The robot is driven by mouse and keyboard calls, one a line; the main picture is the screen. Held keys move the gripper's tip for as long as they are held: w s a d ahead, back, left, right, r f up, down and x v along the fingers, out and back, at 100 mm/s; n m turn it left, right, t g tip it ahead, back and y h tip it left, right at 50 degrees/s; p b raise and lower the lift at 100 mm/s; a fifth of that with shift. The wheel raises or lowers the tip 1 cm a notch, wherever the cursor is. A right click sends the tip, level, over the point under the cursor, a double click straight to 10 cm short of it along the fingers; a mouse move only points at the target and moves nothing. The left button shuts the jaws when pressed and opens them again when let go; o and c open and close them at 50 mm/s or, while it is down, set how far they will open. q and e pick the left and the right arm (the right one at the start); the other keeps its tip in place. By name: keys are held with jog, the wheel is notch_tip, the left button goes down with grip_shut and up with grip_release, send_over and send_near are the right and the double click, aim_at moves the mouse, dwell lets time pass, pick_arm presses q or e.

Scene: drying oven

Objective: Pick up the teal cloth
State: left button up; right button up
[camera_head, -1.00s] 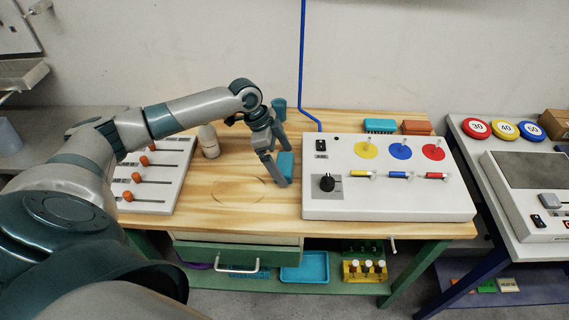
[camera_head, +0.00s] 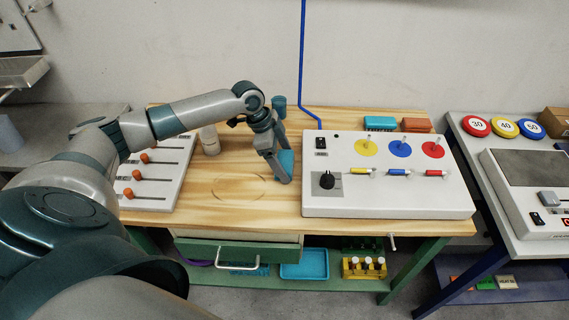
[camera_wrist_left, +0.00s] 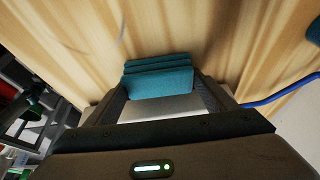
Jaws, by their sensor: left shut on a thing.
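The teal cloth (camera_head: 286,160) is a small folded block on the wooden table, just left of the white control box. My left gripper (camera_head: 281,174) is shut on the cloth, with a finger on either side of it. In the left wrist view the folded layers of the cloth (camera_wrist_left: 158,82) show between the two fingers (camera_wrist_left: 162,100). The cloth seems at or close to the tabletop; I cannot tell whether it touches. My right gripper is in neither view.
The white control box (camera_head: 388,200) with coloured discs and levers stands close to the right of my gripper. A white slider panel (camera_head: 165,185) and a pale bottle (camera_head: 209,140) stand left. Teal (camera_head: 379,123) and orange (camera_head: 416,125) blocks lie behind the box. The table's front middle is clear.

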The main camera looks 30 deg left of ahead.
aim_at(284, 160)
pick_arm(q)
jog(key=shift+r, duration=0.65)
notch_tip(284, 160, up, 9)
jog(key=b, duration=0.2)
jog(key=shift+f+b, duration=0.15)
jog(key=shift+b, duration=0.2)
jog(key=o, duration=0.3)
jog(key=shift+c, duration=1)
